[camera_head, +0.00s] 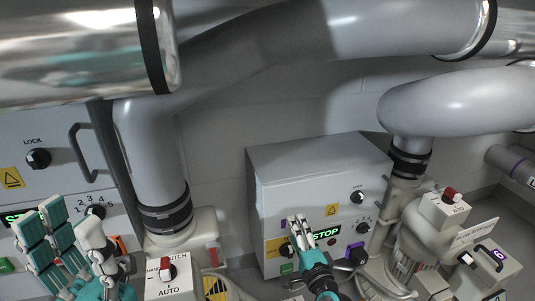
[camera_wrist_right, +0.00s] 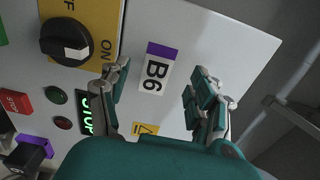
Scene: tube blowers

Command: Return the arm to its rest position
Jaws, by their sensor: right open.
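My right gripper (camera_head: 297,222) is in front of the grey control box (camera_head: 320,160) in the head view. In the right wrist view its fingers (camera_wrist_right: 163,85) are spread apart, with nothing between them. Behind them is the box face with a purple and white B6 label (camera_wrist_right: 156,70). My left gripper (camera_head: 80,243) is at the lower left of the head view, in front of the left cabinet (camera_head: 45,130). Its teal-padded fingers stand apart and I see nothing held between them.
The box carries a black rotary switch on a yellow plate (camera_wrist_right: 66,42), a green STOP display (camera_head: 327,233) and a red button (camera_wrist_right: 16,101). Large grey pipes (camera_head: 250,55) cross above. A switch box (camera_head: 168,278) marked AUTO and a blower (camera_head: 425,255) stand close by.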

